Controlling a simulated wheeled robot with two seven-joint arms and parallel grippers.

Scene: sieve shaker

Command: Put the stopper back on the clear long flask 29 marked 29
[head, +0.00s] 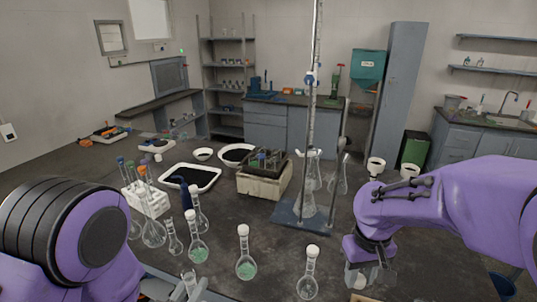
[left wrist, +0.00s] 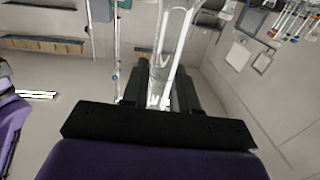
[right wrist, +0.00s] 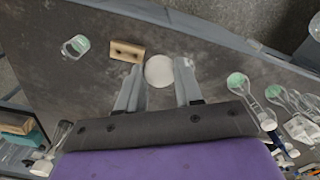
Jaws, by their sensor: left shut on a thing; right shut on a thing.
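My left gripper (head: 182,291) is at the bottom edge of the head view, shut on a clear glass piece (left wrist: 170,55) that looks like a long flask neck. The glass rises between the fingers in the left wrist view, and its open top shows in the head view (head: 189,276). Its lower body is hidden, and I cannot read a 29 on it. My right gripper (head: 358,279) is at the right front of the bench. In the right wrist view its fingers (right wrist: 160,88) are shut on a round white stopper (right wrist: 159,70). The two grippers are well apart.
White-stoppered flasks stand between the grippers, including two with green liquid (head: 198,250) (head: 245,265) and one at the front (head: 307,286). A wooden block (right wrist: 127,51) lies near the right gripper. A burette stand (head: 302,218) is behind. A white rack (head: 150,203) stands left.

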